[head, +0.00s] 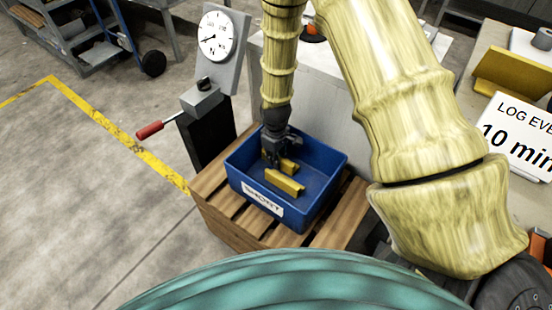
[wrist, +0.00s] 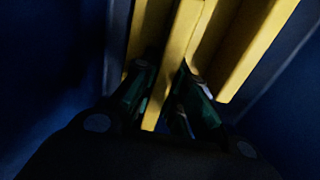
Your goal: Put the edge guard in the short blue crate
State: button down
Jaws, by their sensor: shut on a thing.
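The short blue crate (head: 322,203) has a white label reading "SHORT" and sits on a wooden slatted base. My gripper (head: 277,158) is down inside it, shut on a yellow edge guard (head: 289,166). In the wrist view the held edge guard (wrist: 182,45) runs between the fingers (wrist: 170,102). A second yellow edge guard (head: 284,183) lies in the crate beside the held one, toward the label side; it also shows at right in the wrist view (wrist: 252,50). My gripper partly hides the held piece in the head view. I cannot tell whether it touches the crate floor.
The slatted wooden base (head: 222,196) carries the crate. A dial gauge (head: 216,34) on a grey stand with a red-handled lever (head: 150,131) stands at the left. At right, a table holds a yellow angled piece (head: 508,75) and a sign (head: 515,130). The floor at left is open.

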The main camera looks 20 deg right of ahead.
jog(key=shift+f, duration=0.15)
jog(key=c, duration=1.5)
grip_release()
jog(key=shift+o, duration=0.2)
notch_tip(320, 180, up, 12)
jog(key=p, duration=0.2)
jog(key=shift+r+p, duration=0.2)
jog(key=shift+p, duration=0.1)
